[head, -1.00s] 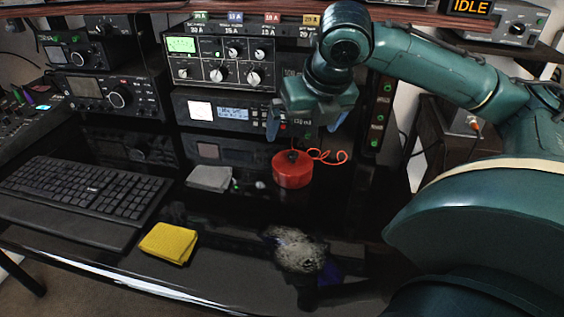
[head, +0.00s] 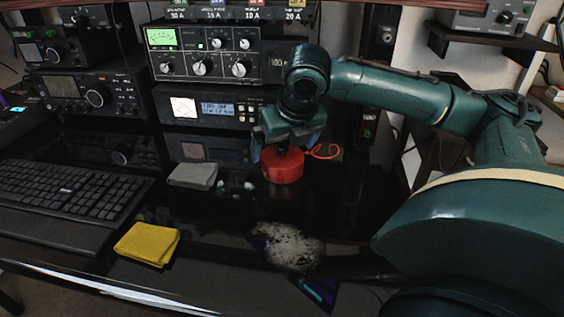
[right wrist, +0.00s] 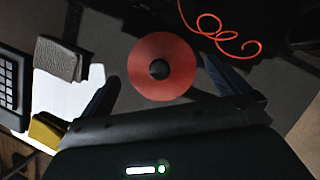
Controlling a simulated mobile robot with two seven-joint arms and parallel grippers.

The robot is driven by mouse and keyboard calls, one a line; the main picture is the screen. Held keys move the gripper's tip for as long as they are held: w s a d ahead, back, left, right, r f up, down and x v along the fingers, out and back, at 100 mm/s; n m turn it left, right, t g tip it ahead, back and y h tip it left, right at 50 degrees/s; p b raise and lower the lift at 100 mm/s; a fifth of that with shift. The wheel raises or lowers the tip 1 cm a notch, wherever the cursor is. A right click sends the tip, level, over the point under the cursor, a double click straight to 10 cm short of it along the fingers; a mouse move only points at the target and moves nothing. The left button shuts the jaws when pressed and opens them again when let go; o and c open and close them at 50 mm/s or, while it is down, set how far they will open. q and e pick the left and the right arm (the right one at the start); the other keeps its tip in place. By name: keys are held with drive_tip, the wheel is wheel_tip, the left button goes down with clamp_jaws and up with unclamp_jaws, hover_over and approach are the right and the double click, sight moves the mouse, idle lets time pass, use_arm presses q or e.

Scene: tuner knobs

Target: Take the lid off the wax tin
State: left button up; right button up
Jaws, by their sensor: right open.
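The wax tin is a round red tin (head: 283,171) with a flat red lid (right wrist: 147,82) and a small black knob (right wrist: 159,69) at the lid's centre. It stands upright on the dark desk, and the lid appears to be on it. My right gripper (head: 283,150) is open just above the tin, partly hiding the knob in the head view. In the right wrist view its two fingers (right wrist: 162,84) stand wide apart, one on each side of the tin, with nothing held between them. My left gripper is not in view.
A red coiled cord (head: 323,152) lies behind the tin. A grey cloth (head: 193,176) is to its left, and a yellow cloth (head: 148,244) lies nearer the front. A keyboard (head: 65,200) is at far left. Radio equipment (head: 215,112) stands close behind.

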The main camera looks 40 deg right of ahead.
drive_tip(key=shift+w+d+f, duration=0.1)
drive_tip(key=shift+w+f, duration=0.1)
drive_tip(key=shift+f, duration=0.3)
drive_tip(key=c, duration=0.9)
drive_tip(key=shift+r, duration=0.15)
